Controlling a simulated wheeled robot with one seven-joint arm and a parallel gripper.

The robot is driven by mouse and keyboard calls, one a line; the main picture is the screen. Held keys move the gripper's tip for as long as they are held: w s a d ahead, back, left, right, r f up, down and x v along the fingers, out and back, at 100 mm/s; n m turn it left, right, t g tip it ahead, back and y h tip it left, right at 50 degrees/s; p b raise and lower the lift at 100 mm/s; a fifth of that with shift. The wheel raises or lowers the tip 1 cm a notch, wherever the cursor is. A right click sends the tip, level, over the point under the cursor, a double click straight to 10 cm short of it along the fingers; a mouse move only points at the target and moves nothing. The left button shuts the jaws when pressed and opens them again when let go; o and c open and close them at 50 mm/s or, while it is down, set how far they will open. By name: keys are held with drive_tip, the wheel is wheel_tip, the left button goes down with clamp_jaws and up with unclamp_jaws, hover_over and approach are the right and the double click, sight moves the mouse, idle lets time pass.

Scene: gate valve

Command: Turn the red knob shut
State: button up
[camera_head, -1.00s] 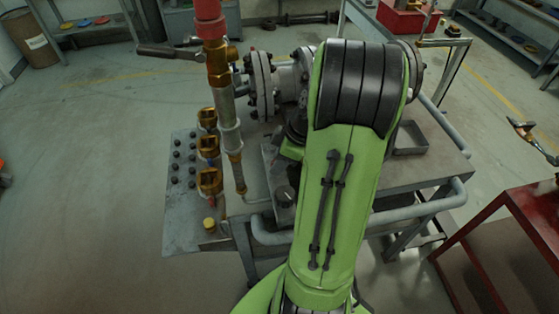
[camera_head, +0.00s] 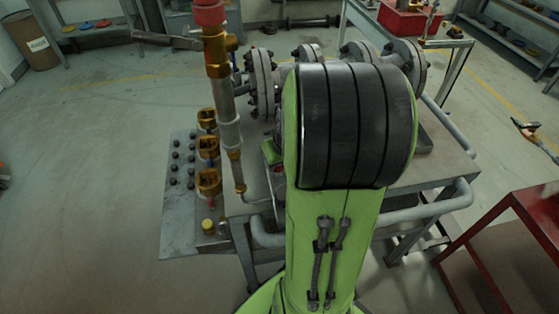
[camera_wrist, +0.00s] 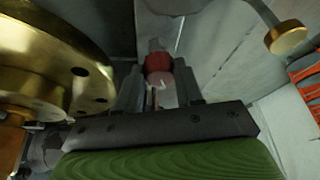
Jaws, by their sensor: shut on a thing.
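The red knob (camera_wrist: 158,62) shows in the wrist view, near the upper middle, with a paler round face toward the camera. My gripper (camera_wrist: 158,84) has one dark finger on each side of it and is shut on it. The fingers and the gripper body hide the knob's sides and whatever is beneath it. In the head view my green and black arm covers this spot, so neither the knob nor the gripper shows there.
A large brass flange (camera_wrist: 55,65) is close at left in the wrist view, and a brass-ended lever (camera_wrist: 288,38) is at upper right. In the head view a vertical pipe (camera_head: 228,120) stands left of my arm, with grey flanged piping (camera_head: 262,82) behind it. A red table (camera_head: 515,225) is at right.

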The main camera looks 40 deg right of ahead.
drive_tip(key=m, duration=0.2)
drive_tip(key=m+g+h, duration=0.1)
drive_tip(key=m, duration=0.1)
drive_tip(key=shift+w+a+m+h, duration=0.1)
drive_tip(key=shift+m+h, duration=0.2)
idle(0.3)
drive_tip(key=o, duration=1)
drive_tip(key=shift+o, duration=0.2)
drive_tip(key=p+v, duration=0.6)
drive_tip(key=v, duration=0.9)
drive_tip(key=shift+a+r, duration=0.2)
drive_tip(key=shift+r, duration=0.15)
